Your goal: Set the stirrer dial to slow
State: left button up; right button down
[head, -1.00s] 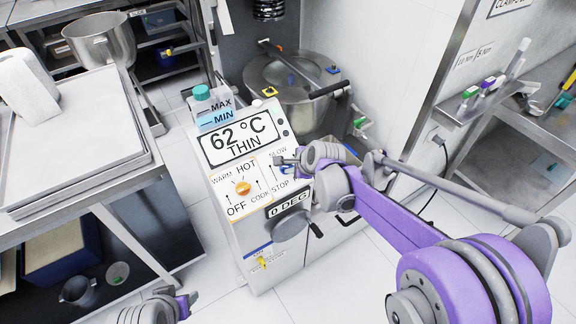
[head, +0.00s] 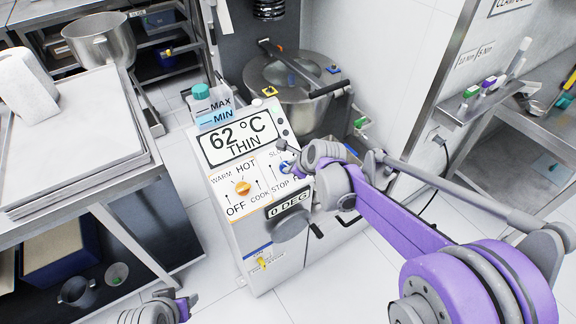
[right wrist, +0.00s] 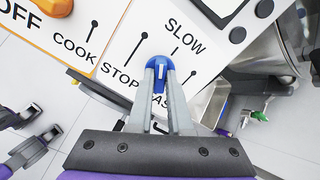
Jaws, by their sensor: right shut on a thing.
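The stirrer dial is a small blue knob (right wrist: 158,72) with a white mark, on the white control panel's right side. STOP is printed to its left and SLOW to its upper right in the right wrist view; the FAST label is partly hidden by my fingers. My right gripper (right wrist: 160,80) is shut on the knob, one finger on each side. In the head view my right gripper (head: 284,160) covers most of the knob and part of SLOW. My left gripper (head: 180,302) is at the bottom edge of the head view, away from the panel; its jaw opening is unclear.
The machine's display (head: 238,136) reads 62 °C, THIN. An orange heat dial (head: 243,187) sits left of the blue knob. A 0 DEG readout (head: 289,205) is below. A steel bowl (head: 298,85) stands behind. A steel table (head: 75,150) is at left; a shelf (head: 485,100) at right.

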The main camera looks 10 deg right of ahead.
jog(key=m, duration=0.3)
jog(key=shift+m, duration=0.3)
jog(key=m, duration=0.2)
jog(key=shift+m+b, duration=0.4)
jog(key=c, duration=0.7)
grip_release()
jog(key=p+v, duration=0.3)
jog(key=v, duration=0.4)
jog(key=shift+p, duration=0.4)
